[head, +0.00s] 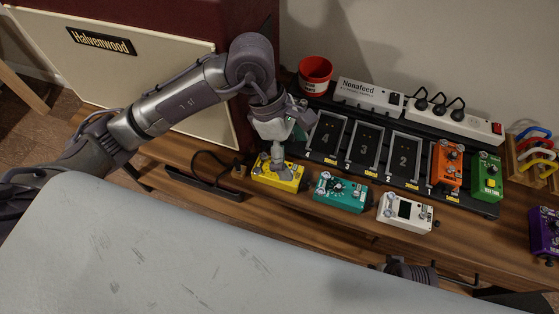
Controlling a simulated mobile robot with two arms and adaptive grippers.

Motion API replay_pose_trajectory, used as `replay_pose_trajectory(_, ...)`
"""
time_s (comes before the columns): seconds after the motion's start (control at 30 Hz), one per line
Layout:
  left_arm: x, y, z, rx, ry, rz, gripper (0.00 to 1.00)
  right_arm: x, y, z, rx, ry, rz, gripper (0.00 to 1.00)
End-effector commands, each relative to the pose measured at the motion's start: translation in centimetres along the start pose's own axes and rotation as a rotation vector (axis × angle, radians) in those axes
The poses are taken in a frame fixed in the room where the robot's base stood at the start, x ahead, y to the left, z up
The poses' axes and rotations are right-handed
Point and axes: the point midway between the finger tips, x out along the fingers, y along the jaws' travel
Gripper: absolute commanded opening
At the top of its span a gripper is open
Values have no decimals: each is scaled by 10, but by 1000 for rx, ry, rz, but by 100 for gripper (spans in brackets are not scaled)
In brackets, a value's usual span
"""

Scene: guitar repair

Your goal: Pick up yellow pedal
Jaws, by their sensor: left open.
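The yellow pedal (266,176) stands on the wooden bench near its front edge, left of the teal pedal. My left gripper (281,174) points down right over the yellow pedal, with its fingers at the pedal's top right part and hiding some of it. The gripper is open. From this view I cannot tell whether the fingers touch the pedal. My right gripper is not in view; a dark piece of an arm shows at the bottom edge.
A teal pedal (340,192) and a white pedal (406,212) stand to the right. Behind is a black pedalboard (470,200) with orange (446,166) and green (487,177) pedals. A red cup (315,75) and power strip (369,97) are farther back. An amplifier (150,60) stands left.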

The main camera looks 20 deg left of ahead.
Motion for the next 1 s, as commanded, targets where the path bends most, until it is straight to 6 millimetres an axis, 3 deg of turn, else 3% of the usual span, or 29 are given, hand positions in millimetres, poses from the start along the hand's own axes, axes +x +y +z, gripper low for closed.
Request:
replay_pose_trajectory(0.1, -11, 11, -32, 22, 171, 55, 94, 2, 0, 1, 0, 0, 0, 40)
replay_pose_trajectory(0.27, -9, 15, -48, 25, 243, 72, 94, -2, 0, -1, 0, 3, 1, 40)
replay_pose_trajectory(0.6, 53, 19, -62, 24, 239, 69, 94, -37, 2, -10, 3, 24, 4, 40)
replay_pose_trajectory(0.87, 72, 21, -66, 24, 238, 70, 94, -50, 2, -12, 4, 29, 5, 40)
replay_pose_trajectory(1.0, 93, 22, -72, 22, 237, 68, 94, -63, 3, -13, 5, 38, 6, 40)
